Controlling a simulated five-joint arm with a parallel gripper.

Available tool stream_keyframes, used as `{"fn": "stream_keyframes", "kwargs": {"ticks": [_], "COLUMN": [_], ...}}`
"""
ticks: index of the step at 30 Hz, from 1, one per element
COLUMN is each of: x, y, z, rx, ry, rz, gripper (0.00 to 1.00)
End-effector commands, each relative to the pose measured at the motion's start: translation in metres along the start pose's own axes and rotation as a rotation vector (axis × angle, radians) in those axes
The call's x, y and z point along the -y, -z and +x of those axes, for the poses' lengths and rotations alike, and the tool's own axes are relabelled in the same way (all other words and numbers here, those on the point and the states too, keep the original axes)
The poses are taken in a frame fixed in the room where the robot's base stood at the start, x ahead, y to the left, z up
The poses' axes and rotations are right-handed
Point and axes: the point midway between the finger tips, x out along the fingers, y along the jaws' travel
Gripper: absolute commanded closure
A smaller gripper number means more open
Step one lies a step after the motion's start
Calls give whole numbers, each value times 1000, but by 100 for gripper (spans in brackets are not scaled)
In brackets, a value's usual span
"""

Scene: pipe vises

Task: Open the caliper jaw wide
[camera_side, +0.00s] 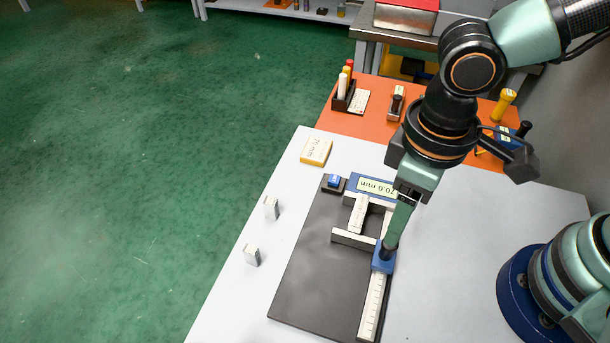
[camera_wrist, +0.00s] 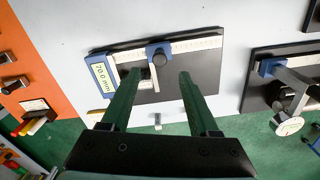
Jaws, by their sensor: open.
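The caliper lies on a dark board (camera_side: 315,255), with its pale ruled beam (camera_side: 373,305) along one side. Its blue display (camera_side: 375,187) reads 70.0 mm and also shows in the wrist view (camera_wrist: 101,75). The blue sliding jaw (camera_side: 382,262) stands apart from the fixed jaw at the display end. A pale block (camera_side: 358,213) lies between the jaws. In the wrist view the sliding jaw (camera_wrist: 154,48) carries a dark knob (camera_wrist: 160,59). My gripper (camera_wrist: 162,73) is open, its green fingers to either side of the knob; contact cannot be told. In the side view my gripper (camera_side: 391,246) hides part of the slider.
A yellow card (camera_side: 316,152) and two small metal blocks (camera_side: 271,208) (camera_side: 251,255) lie left of the board. A blue button box (camera_side: 334,183) sits at its far corner. Another dark device (camera_wrist: 285,80) is at right in the wrist view. An orange bench (camera_side: 365,120) stands behind.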

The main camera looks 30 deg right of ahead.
Motion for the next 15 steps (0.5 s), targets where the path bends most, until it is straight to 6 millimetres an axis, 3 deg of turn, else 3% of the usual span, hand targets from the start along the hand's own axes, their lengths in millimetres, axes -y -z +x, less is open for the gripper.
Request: {"fn": "stream_keyframes", "kwargs": {"ticks": [6, 15], "x": [-1, -1], "y": [-2, 0], "z": [44, 79], "rx": [7, 2], "ry": [-2, -1], "rz": [0, 1], "gripper": [39, 39]}}
